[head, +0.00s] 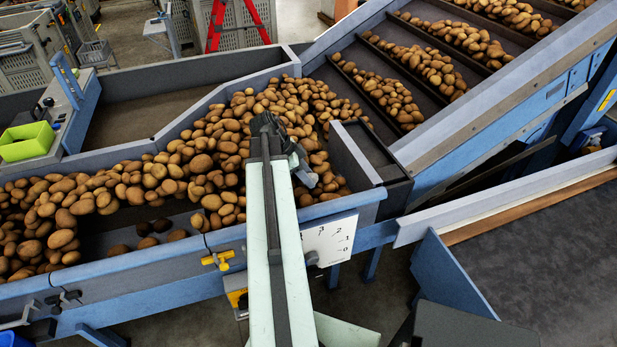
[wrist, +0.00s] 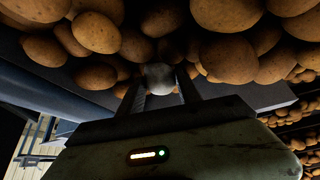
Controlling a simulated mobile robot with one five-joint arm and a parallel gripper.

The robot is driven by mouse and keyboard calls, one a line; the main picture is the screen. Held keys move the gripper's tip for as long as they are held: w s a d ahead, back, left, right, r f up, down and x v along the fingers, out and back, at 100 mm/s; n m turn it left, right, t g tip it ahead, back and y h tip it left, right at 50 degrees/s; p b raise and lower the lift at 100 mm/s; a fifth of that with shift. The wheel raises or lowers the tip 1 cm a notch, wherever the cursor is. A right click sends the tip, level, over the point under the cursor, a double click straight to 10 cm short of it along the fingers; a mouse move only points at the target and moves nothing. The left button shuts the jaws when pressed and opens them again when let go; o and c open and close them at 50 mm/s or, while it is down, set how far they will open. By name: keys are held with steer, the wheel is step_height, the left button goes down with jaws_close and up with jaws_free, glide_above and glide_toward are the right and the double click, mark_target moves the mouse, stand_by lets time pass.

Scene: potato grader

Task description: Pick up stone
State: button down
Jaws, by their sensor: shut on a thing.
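A pale grey, rounded stone (wrist: 158,77) sits between the two dark fingers of my gripper (wrist: 160,90) in the wrist view. My gripper is shut on it, among brown potatoes (wrist: 228,57). In the head view my arm reaches over the front wall of the trough to the heap of potatoes (head: 225,140). I cannot make out the stone there, and my arm hides part of the heap.
A slatted conveyor (head: 440,105) carrying potatoes rises to the right. A short grey wall (head: 357,153) stands close right of my arm. A white dial plate (head: 328,240) is on the trough's front. A green bin (head: 27,141) stands at the left.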

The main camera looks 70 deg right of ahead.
step_height(320, 180, up, 10)
steer(key=p, duration=0.9)
steer(key=shift+f, duration=0.15)
